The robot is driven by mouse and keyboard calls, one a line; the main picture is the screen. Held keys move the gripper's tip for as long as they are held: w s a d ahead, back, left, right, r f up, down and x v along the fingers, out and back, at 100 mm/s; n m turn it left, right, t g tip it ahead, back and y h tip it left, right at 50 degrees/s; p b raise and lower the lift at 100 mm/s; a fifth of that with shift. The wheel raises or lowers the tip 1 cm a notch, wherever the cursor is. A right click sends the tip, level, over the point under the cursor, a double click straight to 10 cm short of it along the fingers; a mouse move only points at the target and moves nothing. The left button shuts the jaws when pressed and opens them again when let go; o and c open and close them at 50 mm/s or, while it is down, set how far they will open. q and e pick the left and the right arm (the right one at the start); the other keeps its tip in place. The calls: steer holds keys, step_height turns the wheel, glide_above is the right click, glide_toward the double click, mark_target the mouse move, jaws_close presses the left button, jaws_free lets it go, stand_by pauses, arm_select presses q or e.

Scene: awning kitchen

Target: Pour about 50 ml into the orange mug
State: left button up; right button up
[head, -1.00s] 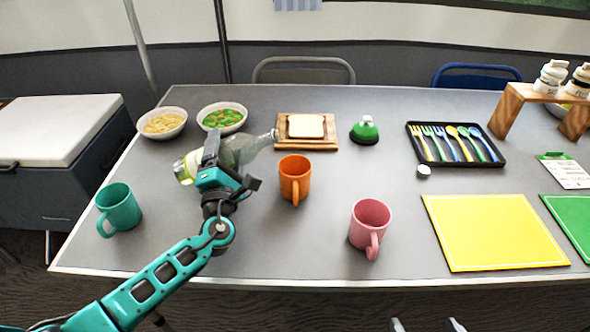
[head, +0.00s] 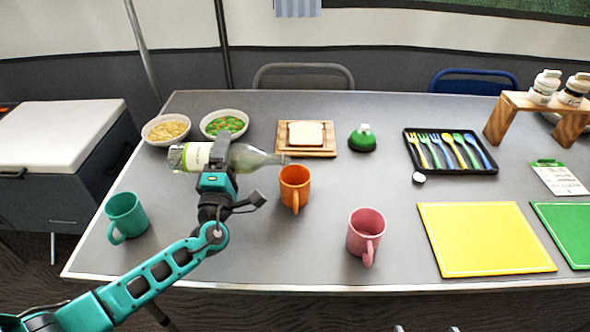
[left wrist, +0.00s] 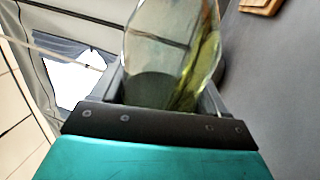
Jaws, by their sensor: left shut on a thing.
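My left gripper (head: 218,165) is shut on a clear glass bottle (head: 250,157) with a pale green and white label. The bottle lies about level in the air, its neck pointing right. Its mouth is by the rim of the orange mug (head: 295,187), at the mug's upper left. The mug stands upright on the table, handle toward me. I see no stream, and the mug's inside is too small to judge. In the left wrist view the glass bottle (left wrist: 172,50) fills the space between the fingers. Two tips of my right gripper (head: 427,328) barely show, apart, at the bottom edge.
A teal mug (head: 126,214) and a pink mug (head: 366,231) stand on the grey table (head: 300,255). Bowls (head: 224,124), a toast board (head: 307,151), a green-based item (head: 362,139) and a cutlery tray (head: 450,168) lie behind. A yellow mat (head: 485,238) is at right.

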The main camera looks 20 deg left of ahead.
arm_select(q)
steer(key=shift+r+m+p, duration=0.3)
arm_select(e)
steer(key=shift+r, duration=0.4)
arm_select(q)
steer(key=shift+r, duration=0.2)
arm_select(e)
steer(key=shift+d, duration=0.15)
arm_select(q)
steer(key=shift+d+r+m+h+p, duration=0.1)
steer(key=shift+m+h+p, duration=0.2)
steer(key=shift+p, duration=0.15)
arm_select(e)
steer(key=shift+r, duration=0.1)
arm_select(q)
steer(key=shift+r, duration=0.15)
arm_select(e)
steer(key=shift+d+r, duration=0.25)
steer(key=shift+d+f, duration=0.1)
steer(key=shift+f, duration=0.05)
arm_select(q)
steer(key=shift+a+m+p, duration=0.3)
steer(key=shift+a, duration=0.3)
arm_select(e)
steer(key=shift+s, duration=0.15)
arm_select(q)
steer(key=shift+s+r, duration=0.1)
steer(key=shift+r, duration=0.05)
